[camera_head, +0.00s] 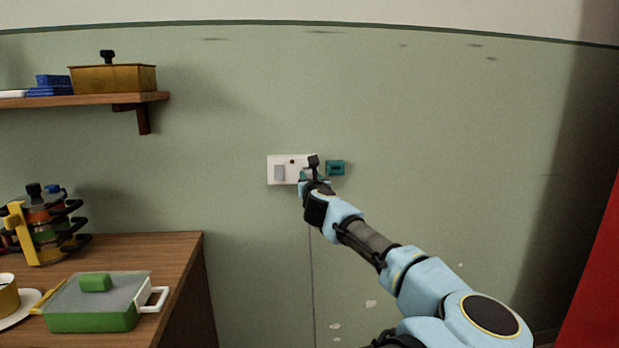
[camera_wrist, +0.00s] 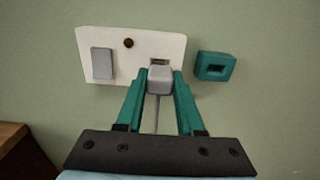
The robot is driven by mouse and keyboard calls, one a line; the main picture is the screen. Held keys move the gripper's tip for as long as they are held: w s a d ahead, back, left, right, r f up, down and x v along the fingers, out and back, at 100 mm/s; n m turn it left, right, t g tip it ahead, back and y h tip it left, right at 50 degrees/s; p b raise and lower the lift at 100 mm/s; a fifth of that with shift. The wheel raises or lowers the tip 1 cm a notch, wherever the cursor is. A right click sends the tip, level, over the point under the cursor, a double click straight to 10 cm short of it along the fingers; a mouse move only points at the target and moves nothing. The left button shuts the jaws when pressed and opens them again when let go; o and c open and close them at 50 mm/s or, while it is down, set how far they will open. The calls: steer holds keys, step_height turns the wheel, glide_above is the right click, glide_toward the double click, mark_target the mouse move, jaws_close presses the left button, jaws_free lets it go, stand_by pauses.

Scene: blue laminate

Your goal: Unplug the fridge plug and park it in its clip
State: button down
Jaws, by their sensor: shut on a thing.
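The grey fridge plug (camera_wrist: 159,80) is between the two teal fingers of my gripper (camera_wrist: 160,76) in the wrist view, and the gripper is shut on it. The plug is at the lower right of the white wall plate (camera_wrist: 115,73), just in front of a socket opening that shows above it. I cannot tell whether its pins are in the socket. Its cord (camera_wrist: 157,113) hangs straight down. The teal clip (camera_wrist: 215,67) is on the wall right of the plate, and its recess looks empty. In the head view my gripper (camera_head: 311,178) covers the plug; the clip (camera_head: 335,168) is beside it.
The plate has a grey rocker switch (camera_wrist: 102,63) and a brown dot. A wooden counter (camera_head: 185,250) at left holds a green lidded dish (camera_head: 92,318) and a jar rack. A shelf (camera_head: 100,99) is above. The wall around the clip is clear.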

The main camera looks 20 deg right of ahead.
steer(key=shift+s, duration=0.15)
steer(key=shift+v, duration=1.25)
steer(key=s+d, duration=0.1)
steer(key=d, duration=0.8)
stand_by(0.9)
steer(key=shift+b, duration=0.45)
stand_by(1.8)
steer(key=shift+x, duration=1.75)
steer(key=shift+c, duration=2.2)
jaws_free()
